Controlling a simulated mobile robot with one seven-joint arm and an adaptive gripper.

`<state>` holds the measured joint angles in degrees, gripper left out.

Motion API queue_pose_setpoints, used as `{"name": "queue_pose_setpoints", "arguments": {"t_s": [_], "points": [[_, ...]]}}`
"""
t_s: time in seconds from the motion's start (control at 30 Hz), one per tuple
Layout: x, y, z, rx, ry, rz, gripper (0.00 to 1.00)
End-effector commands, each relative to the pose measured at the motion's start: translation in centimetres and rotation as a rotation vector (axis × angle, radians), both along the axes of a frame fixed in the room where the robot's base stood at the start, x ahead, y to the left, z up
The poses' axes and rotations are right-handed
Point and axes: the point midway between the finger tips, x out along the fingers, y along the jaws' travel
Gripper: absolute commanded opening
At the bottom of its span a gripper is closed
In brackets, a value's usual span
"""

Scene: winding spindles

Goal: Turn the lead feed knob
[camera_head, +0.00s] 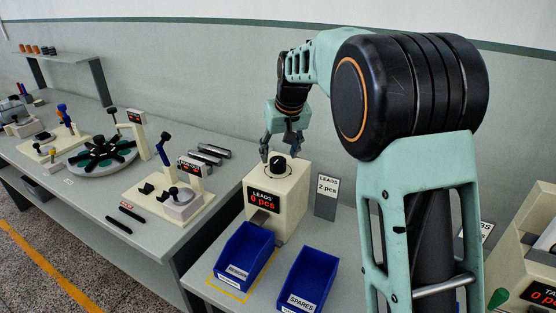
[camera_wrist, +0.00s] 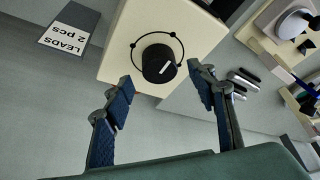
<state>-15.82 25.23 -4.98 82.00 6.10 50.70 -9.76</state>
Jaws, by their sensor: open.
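The lead feed knob (camera_wrist: 158,64) is a black round knob with a white pointer mark, on top of a cream box. In the wrist view a thin black arc with several dots surrounds it. In the head view the knob (camera_head: 277,162) shows on the cream feeder box (camera_head: 291,193), whose display reads "LEADS 0 pcs". My gripper (camera_wrist: 160,91) is open and empty, its two blue-padded fingertips to either side of the knob in the picture, apart from it. In the head view my gripper (camera_head: 279,150) is just above the box; contact cannot be told there.
A sign (camera_head: 326,194) reading "LEADS 2 pcs" stands right of the box. Blue bins (camera_head: 244,255) and (camera_head: 307,281), the latter labelled "SPARES", sit in front. A table with a round turntable (camera_head: 102,153) and winding fixtures is at left.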

Motion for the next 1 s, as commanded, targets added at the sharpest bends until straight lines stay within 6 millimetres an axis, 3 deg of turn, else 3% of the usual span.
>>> {"name": "queue_pose_setpoints", "arguments": {"t_s": [0.1, 0.27, 0.63, 1.0], "points": [[0.7, 0.3, -1.9, -0.001, 0.002, 0.000, 0.52], [1.3, 0.5, -3.3, 0.000, 0.000, 0.001, 0.52], [1.5, 0.5, -3.7, 0.001, -0.003, 0.001, 0.51], [1.5, 0.5, -3.7, 0.001, -0.003, 0.001, 0.10]]}}
